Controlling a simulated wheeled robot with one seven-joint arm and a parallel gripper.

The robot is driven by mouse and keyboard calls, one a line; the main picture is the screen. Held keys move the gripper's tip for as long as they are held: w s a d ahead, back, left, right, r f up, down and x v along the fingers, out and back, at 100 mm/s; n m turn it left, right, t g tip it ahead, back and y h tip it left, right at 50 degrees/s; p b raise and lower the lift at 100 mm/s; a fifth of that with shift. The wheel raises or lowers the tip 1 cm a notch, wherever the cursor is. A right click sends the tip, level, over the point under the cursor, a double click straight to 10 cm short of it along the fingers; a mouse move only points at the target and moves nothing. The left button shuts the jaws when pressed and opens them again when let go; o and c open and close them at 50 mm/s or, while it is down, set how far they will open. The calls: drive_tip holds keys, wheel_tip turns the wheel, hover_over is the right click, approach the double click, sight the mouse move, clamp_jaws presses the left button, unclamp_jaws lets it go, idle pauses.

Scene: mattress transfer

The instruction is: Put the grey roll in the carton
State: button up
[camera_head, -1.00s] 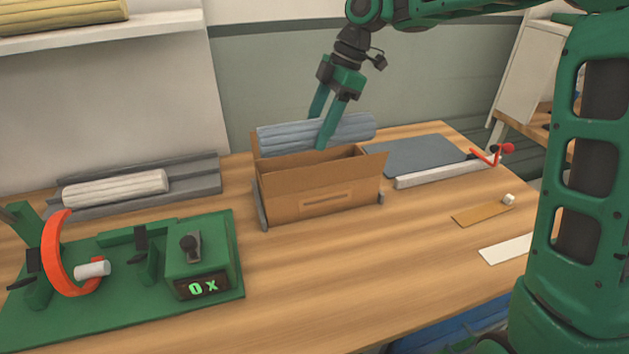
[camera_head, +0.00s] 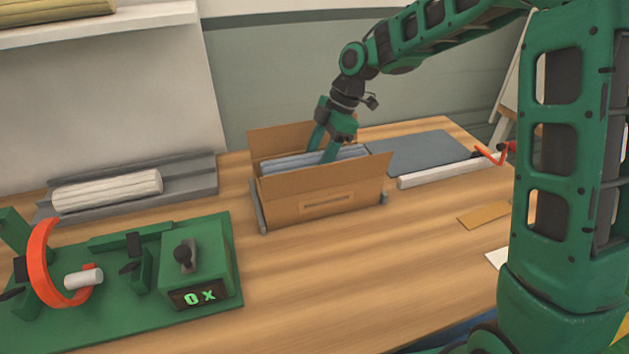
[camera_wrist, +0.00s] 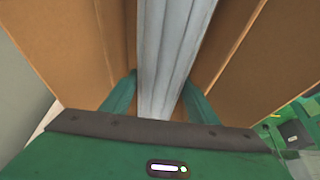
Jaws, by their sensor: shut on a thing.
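The grey roll (camera_head: 292,163) is down inside the open carton (camera_head: 325,205), lying lengthwise between its long walls with its upper side showing. My gripper (camera_head: 324,152) points down into the carton and is shut on the roll, a finger on each side of it. In the wrist view the roll (camera_wrist: 165,60) runs between my two green fingers (camera_wrist: 160,95), with brown carton walls (camera_wrist: 60,50) on both sides. The roll's underside and the carton floor are hidden.
A cream roll (camera_head: 108,190) lies in a grey tray (camera_head: 190,180) at left. A green fixture with an orange ring (camera_head: 45,265) stands at front left. A grey mat (camera_head: 425,150) and a white bar (camera_head: 440,172) lie right of the carton. The table's front middle is clear.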

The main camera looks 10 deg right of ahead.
drive_tip(key=shift+f, duration=3.05)
drive_tip(key=shift+f, duration=0.1)
drive_tip(key=o, duration=1.4)
drive_tip(key=v, duration=1.2)
